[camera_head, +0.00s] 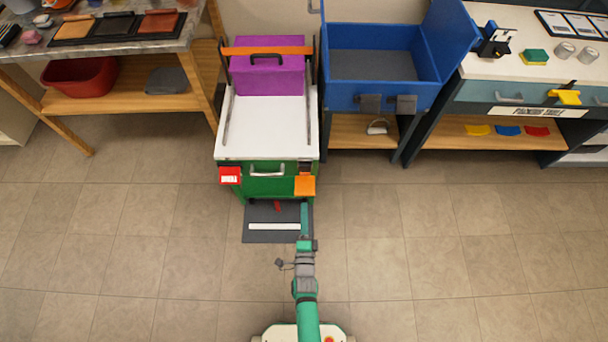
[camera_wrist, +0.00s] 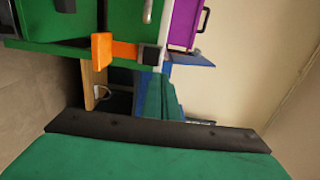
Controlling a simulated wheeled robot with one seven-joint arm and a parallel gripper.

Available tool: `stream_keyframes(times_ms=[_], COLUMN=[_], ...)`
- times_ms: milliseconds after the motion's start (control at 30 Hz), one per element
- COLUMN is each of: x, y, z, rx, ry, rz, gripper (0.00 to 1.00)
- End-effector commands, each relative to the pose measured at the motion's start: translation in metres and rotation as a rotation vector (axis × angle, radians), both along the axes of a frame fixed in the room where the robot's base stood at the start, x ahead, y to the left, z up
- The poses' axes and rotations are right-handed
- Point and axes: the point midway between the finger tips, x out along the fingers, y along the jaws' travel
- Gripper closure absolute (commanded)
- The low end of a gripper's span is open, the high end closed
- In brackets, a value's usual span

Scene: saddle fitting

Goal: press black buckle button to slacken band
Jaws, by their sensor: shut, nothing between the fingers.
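The black buckle (camera_head: 305,167) sits at the top right of the green cart's front edge, with an orange tab (camera_head: 305,186) hanging below it. In the wrist view the black buckle (camera_wrist: 150,55) joins a short orange band piece ending in the orange tab (camera_wrist: 101,52). The orange band (camera_head: 268,50) also crosses over the purple box (camera_head: 268,78) on the white cart top. My gripper (camera_head: 304,206) is shut and empty, just in front of and below the tab, apart from the buckle. A separate button face cannot be made out.
The green cart (camera_head: 268,185) has a silver handle and a red block (camera_head: 230,175) at its left corner. A dark mat (camera_head: 262,236) lies on the floor before it. A blue bin (camera_head: 345,90) stands right of the cart. Open floor lies on both sides.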

Motion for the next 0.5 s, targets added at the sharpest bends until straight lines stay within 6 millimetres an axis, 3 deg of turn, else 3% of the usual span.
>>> stream_keyframes(times_ms=[500], x=[0.0081], y=[0.0011], z=[-0.0018], rx=[0.027], ry=[-0.004], rz=[-0.001], gripper=[1.00])
